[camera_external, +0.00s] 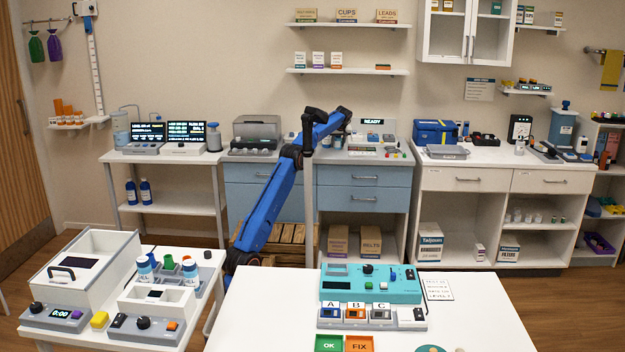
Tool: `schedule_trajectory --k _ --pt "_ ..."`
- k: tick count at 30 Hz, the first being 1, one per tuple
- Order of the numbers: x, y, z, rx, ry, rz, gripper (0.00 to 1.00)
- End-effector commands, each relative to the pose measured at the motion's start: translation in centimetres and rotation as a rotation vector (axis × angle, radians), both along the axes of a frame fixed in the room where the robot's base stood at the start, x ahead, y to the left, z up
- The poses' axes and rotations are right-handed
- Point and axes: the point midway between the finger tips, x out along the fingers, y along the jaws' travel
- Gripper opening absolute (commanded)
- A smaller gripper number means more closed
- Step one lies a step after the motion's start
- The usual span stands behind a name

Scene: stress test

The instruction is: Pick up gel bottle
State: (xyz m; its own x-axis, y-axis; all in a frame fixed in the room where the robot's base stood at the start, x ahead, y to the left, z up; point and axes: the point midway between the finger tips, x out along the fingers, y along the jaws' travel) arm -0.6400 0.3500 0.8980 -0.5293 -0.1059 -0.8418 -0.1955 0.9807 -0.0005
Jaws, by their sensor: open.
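My blue arm rises from low centre-left and bends over the back counter. My gripper (343,114) is at its far end, above the counter near the "READY" display; its fingers are too small to make out, and nothing is seen held in it. I cannot tell which container is the gel bottle. Two dark blue bottles (146,192) stand on the low shelf at left, well away from my gripper. A blue-and-white bottle (144,270) stands in a tray on the front left table. Small items on the counter behind my arm are partly hidden.
A blue-fronted drawer counter (375,197) stands beneath the arm's end. A white table (262,310) with a teal device (372,284) fills the front. A blue case (435,132) stands on the right counter. Open wooden floor (510,290) lies at right.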

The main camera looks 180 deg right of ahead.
Motion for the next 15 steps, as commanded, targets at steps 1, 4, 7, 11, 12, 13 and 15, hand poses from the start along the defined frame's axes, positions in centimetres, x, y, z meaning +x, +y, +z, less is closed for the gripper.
schedule_trajectory --k 1,4,7,11,12,13,15 --pt "-0.01 0.01 0.01 0.001 0.000 -0.001 0.43" --pt "0.00 0.02 0.03 0.001 0.001 -0.001 0.43" --pt "0.01 0.02 0.04 0.001 0.001 -0.001 0.27" --pt "0.02 0.02 0.07 0.001 0.001 -0.001 0.09" --pt "0.02 0.03 0.08 0.001 0.001 -0.001 0.05" --pt "0.02 0.03 0.08 0.001 0.001 -0.001 0.05" --pt "0.02 0.03 0.08 0.001 0.001 -0.001 0.05"
